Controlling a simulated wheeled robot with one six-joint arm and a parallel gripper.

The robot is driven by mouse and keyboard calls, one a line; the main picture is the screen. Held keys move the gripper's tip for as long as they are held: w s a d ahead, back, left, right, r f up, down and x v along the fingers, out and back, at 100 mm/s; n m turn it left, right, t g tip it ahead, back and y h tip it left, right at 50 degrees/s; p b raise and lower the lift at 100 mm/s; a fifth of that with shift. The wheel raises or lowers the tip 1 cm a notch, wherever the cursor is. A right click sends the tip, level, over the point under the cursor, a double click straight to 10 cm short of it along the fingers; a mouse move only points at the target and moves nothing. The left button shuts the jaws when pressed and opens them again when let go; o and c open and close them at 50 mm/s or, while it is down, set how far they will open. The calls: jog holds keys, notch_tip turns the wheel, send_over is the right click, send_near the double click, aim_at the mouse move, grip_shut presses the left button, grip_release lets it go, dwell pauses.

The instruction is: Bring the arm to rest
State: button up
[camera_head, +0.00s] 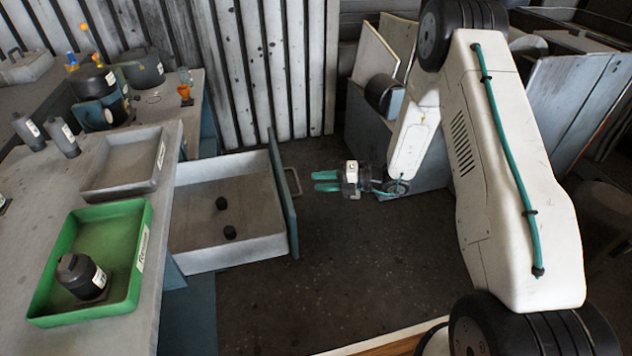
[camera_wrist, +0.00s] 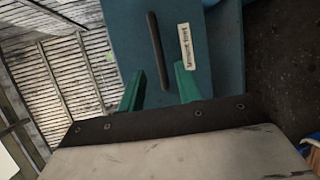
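My arm reaches in from the right in the head view, its white links folded above the dark floor. My gripper (camera_head: 326,181) hangs in free air to the right of the open drawer (camera_head: 232,258), with its teal fingers pointing left. In the wrist view the two fingers of my gripper (camera_wrist: 160,92) stand apart with nothing between them. Beyond them is a blue panel (camera_wrist: 125,30) with a dark bar handle (camera_wrist: 158,50) and a white label (camera_wrist: 186,46). The fingers look clear of the drawer front (camera_head: 283,195) in the head view.
The pulled-out drawer holds two small black parts (camera_head: 222,203). A green tray (camera_head: 140,285) with a dark capped part (camera_head: 80,276) and a grey tray (camera_head: 98,192) stand on the left bench. Pale panels (camera_head: 376,55) lean behind my arm. Floor (camera_head: 290,310) below the gripper is clear.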

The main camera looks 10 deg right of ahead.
dwell(0.4)
jog(key=s+r+n+g+h, duration=0.2)
jog(key=s+r+n+g, duration=0.35)
jog(key=s+n, duration=0.5)
jog(key=s+r+n+g+h, duration=0.2)
jog(key=s+r+n+g, duration=0.45)
jog(key=n, duration=0.65)
jog(key=s+d+r+n+t+h, duration=0.3)
jog(key=s+r+n+h, duration=0.2)
jog(key=s+r+n, duration=0.3)
jog(key=s+d+r+n+t+h, duration=0.4)
jog(key=s+r+n, duration=0.4)
jog(key=s+r, duration=0.4)
jog(key=shift+s+d+r+h, duration=0.2)
jog(key=shift+s+h, duration=0.25)
jog(key=shift+h, duration=0.45)
